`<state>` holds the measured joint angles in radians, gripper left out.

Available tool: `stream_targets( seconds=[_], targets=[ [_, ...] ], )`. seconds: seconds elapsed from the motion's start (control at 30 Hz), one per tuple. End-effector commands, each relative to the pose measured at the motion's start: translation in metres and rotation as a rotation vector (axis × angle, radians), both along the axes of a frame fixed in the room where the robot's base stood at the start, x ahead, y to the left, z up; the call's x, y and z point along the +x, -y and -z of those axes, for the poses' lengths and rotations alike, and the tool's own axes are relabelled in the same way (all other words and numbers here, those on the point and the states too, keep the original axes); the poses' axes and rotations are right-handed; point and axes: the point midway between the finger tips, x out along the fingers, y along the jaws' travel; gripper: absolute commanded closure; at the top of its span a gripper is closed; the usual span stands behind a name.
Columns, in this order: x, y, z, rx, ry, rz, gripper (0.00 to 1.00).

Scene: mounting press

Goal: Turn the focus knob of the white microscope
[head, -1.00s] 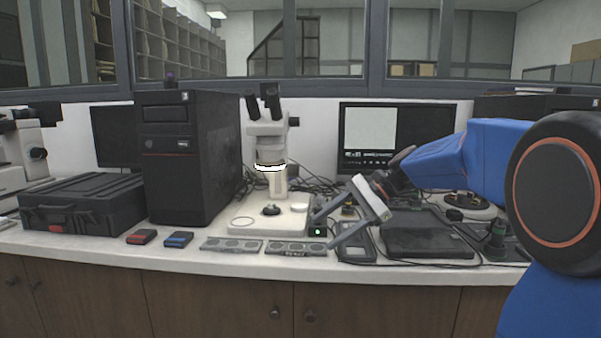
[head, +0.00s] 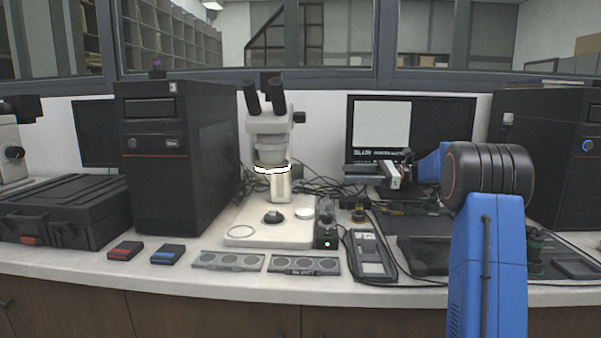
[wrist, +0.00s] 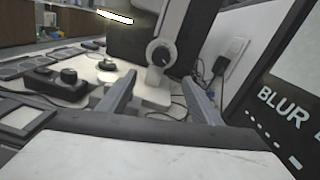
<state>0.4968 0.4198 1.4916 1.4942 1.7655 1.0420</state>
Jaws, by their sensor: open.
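The white microscope (head: 267,125) stands on its pale base (head: 240,218) in the middle of the bench. Its dark focus knob (head: 299,117) sticks out on the right side of its head. In the wrist view the round knob (wrist: 161,54) shows face-on, beyond and roughly between my fingertips. My gripper (head: 347,172) is right of the microscope, in front of the monitor, lower than the knob and apart from it. In the wrist view my gripper (wrist: 158,82) is open, with nothing between its fingers.
A monitor (head: 440,120) stands close behind my gripper. A small black box with a green light (head: 327,238) and a handheld meter (head: 370,258) lie right of the base. Cables run behind the microscope. A black computer tower (head: 180,150) stands to its left.

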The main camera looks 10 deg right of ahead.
Motion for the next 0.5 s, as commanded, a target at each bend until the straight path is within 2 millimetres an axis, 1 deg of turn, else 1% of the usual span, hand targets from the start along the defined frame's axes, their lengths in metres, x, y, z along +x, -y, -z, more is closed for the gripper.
stream_targets(
  seconds=[0.07, 0.17, 0.27, 0.5],
  targets=[
    [0.002, 0.001, -0.001, 0.008, -0.001, 0.001, 0.41],
    [0.004, -0.006, -0.001, 0.009, -0.001, 0.000, 0.41],
    [0.007, -0.018, -0.001, 0.008, -0.002, 0.000, 0.41],
    [0.019, -0.058, 0.000, 0.007, -0.001, -0.001, 0.41]
  ],
)
